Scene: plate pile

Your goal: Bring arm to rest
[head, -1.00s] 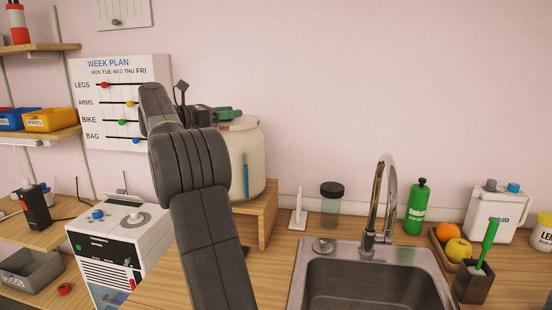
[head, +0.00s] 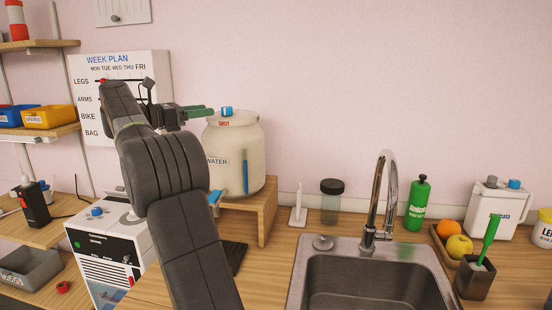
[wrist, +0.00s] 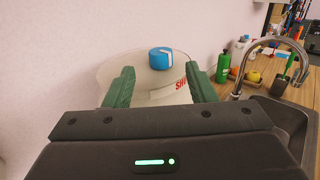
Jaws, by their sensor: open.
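My arm rises in front of the counter in the head view, and my gripper (head: 201,112) points right, beside the top of a cream water jar (head: 236,142). In the wrist view my gripper (wrist: 161,82) shows two green fingers spread apart with nothing held between them. The jar's lid with a blue cap (wrist: 160,58) lies beyond the fingers; the cap also shows in the head view (head: 227,112). Whether a finger touches the jar cannot be told.
The jar stands on a wooden stand (head: 262,210). A week plan board (head: 92,100) is behind my arm. To the right are a sink (head: 365,280), a faucet (head: 385,190), a green bottle (head: 417,205) and a fruit tray (head: 440,240). The wall above the sink is clear.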

